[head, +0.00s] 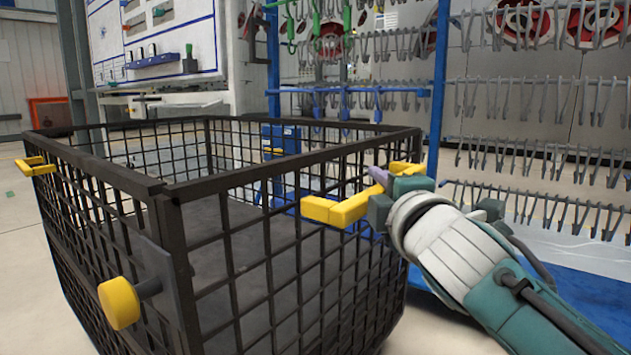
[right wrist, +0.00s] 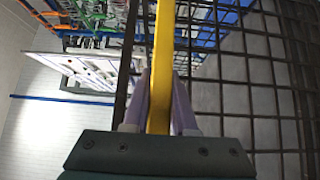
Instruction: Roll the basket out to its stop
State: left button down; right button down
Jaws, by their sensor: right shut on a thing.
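The basket (head: 285,171) is a large black wire-mesh bin with a grey floor, and it fills the left and middle of the head view. Its mesh also shows in the right wrist view (right wrist: 270,60). A yellow bar handle (head: 334,211) sticks out from its right side. My right gripper (head: 380,178) is shut on this handle; in the right wrist view the yellow bar (right wrist: 161,45) runs between the two purple fingers (right wrist: 160,108). A second yellow handle (head: 38,166) is on the far left side. My left gripper is not in view. No stop can be made out.
A yellow round knob (head: 119,303) juts from the basket's near corner. A blue-framed rack (head: 437,90) with rows of grey hooks stands behind and to the right, over a blue base (head: 590,290). A white panel board (head: 155,40) stands at the back left. Open floor shows at the left.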

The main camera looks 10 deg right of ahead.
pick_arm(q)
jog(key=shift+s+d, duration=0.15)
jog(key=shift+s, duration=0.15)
pick_arm(e)
jog(key=shift+s+d+r, duration=0.15)
jog(key=shift+r, duration=0.1)
jog(key=c, duration=1)
grip_release()
jog(key=shift+s+f, duration=0.1)
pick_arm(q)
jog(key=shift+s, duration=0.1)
pick_arm(e)
jog(key=shift+o, duration=1.4)
jog(key=shift+f, duration=0.15)
pick_arm(q)
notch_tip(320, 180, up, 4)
jog(key=p, duration=0.4)
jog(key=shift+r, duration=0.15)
pick_arm(e)
jog(key=s, duration=1)
jog(key=shift+a, duration=0.4)
